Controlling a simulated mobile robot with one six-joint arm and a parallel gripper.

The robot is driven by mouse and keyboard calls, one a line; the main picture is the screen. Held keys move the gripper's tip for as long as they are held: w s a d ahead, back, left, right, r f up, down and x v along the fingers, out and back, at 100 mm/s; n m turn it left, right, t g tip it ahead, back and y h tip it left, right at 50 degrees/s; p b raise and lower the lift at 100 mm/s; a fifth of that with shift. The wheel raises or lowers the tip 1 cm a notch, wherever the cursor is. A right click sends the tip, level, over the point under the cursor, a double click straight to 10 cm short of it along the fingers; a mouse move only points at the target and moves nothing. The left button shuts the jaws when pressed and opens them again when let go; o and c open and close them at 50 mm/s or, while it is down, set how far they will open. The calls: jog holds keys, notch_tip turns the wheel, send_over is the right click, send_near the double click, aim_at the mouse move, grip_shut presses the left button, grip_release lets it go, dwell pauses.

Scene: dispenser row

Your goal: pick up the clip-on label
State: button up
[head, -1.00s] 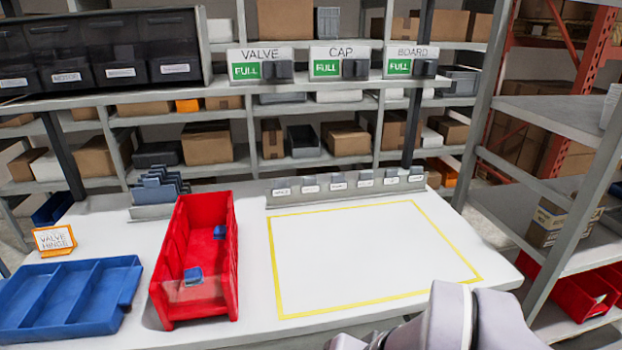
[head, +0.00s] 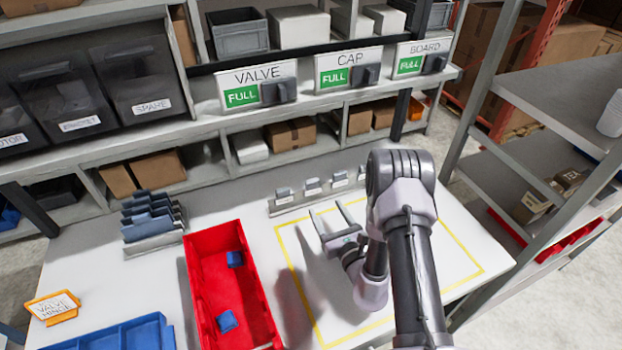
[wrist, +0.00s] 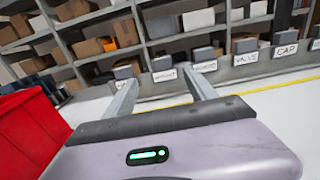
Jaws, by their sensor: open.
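Several small clip-on labels stand in a row on a grey rail (head: 288,208) at the back of the white table; each has a grey clip and a white face. In the wrist view, one label (wrist: 165,75) shows between my fingers, its text hard to read. Another label (wrist: 205,66) is by the right finger, and labels reading VALVE (wrist: 246,58) and CAP (wrist: 286,50) stand farther right. My gripper (head: 326,207) is open and empty, in front of the rail above the yellow-outlined area. My arm hides the rail's right end in the head view.
A red bin (head: 196,285) with two blue pieces stands left of my gripper. A blue-grey rack (head: 150,225), an orange-framed sign (head: 52,307) and a blue tray (head: 125,335) are farther left. A shelf with VALVE, CAP and BOARD signs (head: 258,84) is behind.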

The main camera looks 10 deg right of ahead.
aim_at(312, 181)
jog(key=w, duration=0.4)
jog(key=w+a, duration=0.1)
jog(key=w, duration=0.3)
jog(key=w+a, duration=0.1)
jog(key=w, duration=0.3)
jog(key=shift+w+r+b, duration=0.25)
jog(key=shift+r+b, duration=0.05)
jog(key=shift+b, duration=0.05)
jog(key=c, duration=1.4)
jog(key=shift+r, duration=0.1)
